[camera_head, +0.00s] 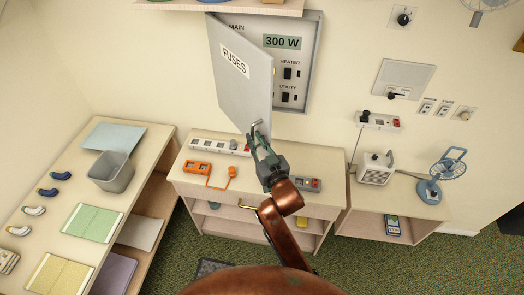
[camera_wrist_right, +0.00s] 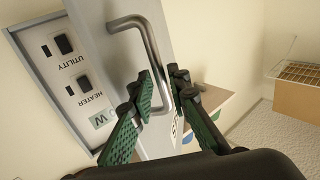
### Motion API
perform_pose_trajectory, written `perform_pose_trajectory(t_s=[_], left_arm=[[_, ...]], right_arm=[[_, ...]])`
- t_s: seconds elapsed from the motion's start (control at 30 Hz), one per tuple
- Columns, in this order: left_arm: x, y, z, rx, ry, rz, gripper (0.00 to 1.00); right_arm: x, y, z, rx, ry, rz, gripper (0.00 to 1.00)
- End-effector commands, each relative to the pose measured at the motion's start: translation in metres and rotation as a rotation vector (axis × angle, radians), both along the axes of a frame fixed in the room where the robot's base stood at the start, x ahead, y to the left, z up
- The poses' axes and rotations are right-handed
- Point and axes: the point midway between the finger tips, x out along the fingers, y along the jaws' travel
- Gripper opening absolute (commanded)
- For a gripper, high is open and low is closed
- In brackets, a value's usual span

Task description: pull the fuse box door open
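The grey fuse box (camera_head: 310,60) is on the wall, and its door (camera_head: 240,75), labelled FUSES, stands partly open, swung out to the left. The door's metal bar handle (camera_head: 257,124) is near its lower right edge. My right gripper (camera_head: 258,140) is at this handle. In the right wrist view the handle (camera_wrist_right: 134,24) runs down between the green fingers of my right gripper (camera_wrist_right: 163,80), which are close around its end. The box's inside shows a 300 W display (camera_head: 283,42) and HEATER and UTILITY switches. My left gripper is not in view.
Below the box stands a low cabinet (camera_head: 325,160) with a power strip (camera_head: 218,145) and an orange device (camera_head: 197,167). A table (camera_head: 150,150) with a grey bin (camera_head: 111,172) is at left. A shelf edge (camera_head: 220,5) is above.

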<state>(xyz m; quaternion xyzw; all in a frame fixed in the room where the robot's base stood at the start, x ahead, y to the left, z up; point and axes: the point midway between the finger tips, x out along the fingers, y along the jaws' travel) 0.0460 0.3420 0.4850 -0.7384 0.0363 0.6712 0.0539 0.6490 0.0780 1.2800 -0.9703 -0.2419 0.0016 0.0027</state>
Motion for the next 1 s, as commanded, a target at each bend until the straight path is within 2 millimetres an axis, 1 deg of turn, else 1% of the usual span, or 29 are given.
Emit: perform_pose_trajectory(t_s=[0.03,0.1,0.3,0.4,0.5,0.63,0.87,0.97,1.0], left_arm=[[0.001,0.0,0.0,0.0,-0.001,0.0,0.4],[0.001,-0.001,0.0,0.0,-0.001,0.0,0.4],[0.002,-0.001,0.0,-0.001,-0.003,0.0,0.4],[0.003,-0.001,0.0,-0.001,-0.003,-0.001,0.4],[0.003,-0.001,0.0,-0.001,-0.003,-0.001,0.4],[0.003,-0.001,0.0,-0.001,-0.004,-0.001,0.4],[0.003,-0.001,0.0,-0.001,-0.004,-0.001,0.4],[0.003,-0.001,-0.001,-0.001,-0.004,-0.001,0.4],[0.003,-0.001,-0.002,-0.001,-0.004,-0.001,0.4]], right_arm=[[-0.01,-0.005,-0.001,0.0,0.001,0.0,0.16],[-0.023,-0.013,-0.002,-0.001,0.002,-0.001,0.16],[-0.059,-0.031,-0.001,0.0,0.002,0.0,0.16],[-0.072,-0.038,-0.002,-0.001,0.003,0.0,0.16],[-0.08,-0.042,-0.001,-0.001,0.002,0.0,0.16],[-0.085,-0.044,-0.001,-0.001,0.002,0.001,0.16],[-0.085,-0.045,-0.001,-0.001,0.002,0.001,0.16],[-0.084,-0.045,-0.006,-0.005,0.007,-0.001,0.1],[-0.081,-0.046,-0.015,-0.013,0.017,-0.004,0.07]])
